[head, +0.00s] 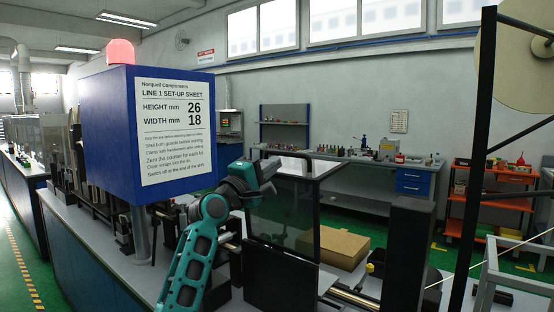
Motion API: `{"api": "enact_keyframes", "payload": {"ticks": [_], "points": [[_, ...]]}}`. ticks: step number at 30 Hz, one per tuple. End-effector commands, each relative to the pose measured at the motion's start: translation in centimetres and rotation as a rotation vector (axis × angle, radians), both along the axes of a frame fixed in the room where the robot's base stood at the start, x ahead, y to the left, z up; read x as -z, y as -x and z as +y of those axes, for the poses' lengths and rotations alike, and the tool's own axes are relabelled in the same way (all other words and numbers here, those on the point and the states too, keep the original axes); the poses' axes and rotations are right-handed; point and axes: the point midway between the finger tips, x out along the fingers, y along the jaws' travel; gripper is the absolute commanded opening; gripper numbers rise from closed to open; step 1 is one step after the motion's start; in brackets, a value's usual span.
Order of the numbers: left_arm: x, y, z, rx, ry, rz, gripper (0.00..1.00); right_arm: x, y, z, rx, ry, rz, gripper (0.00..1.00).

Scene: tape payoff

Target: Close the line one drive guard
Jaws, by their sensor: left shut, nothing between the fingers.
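The drive guard looks to be the black-framed see-through panel (284,222) in the middle of the head view. It stands upright above a dark lower plate on the line one machine. How far open it is, I cannot tell. My left gripper (270,168), on the teal arm, is at the panel's upper left corner, close to the black top bar. It is shut with nothing held. Whether it touches the frame is unclear. My right gripper is out of view.
A blue box with the line 1 set-up sheet (174,125) and a red lamp (120,53) stands left of my arm. A cardboard box (332,247) lies behind the panel. A black post (407,255) stands to the right. A workbench (345,165) lines the back wall.

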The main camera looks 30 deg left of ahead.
Motion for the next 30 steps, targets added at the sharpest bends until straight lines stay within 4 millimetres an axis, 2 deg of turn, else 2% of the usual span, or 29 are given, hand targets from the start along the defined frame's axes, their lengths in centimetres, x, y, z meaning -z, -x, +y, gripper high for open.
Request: {"api": "enact_keyframes", "payload": {"ticks": [3, 7, 23, 30], "points": [[-0.5, -1.3, -0.1, 0.001, 0.001, 0.0, 0.0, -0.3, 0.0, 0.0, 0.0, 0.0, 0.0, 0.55], [-0.7, -2.0, -0.2, 0.0, 0.0, 0.0, 0.0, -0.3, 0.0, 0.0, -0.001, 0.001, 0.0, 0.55], [-0.6, -2.5, -0.2, 0.0, 0.0, -0.001, 0.0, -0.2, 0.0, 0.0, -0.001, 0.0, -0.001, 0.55], [-0.5, -4.6, -0.2, 0.001, 0.001, -0.001, 0.0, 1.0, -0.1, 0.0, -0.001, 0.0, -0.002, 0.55]]}}
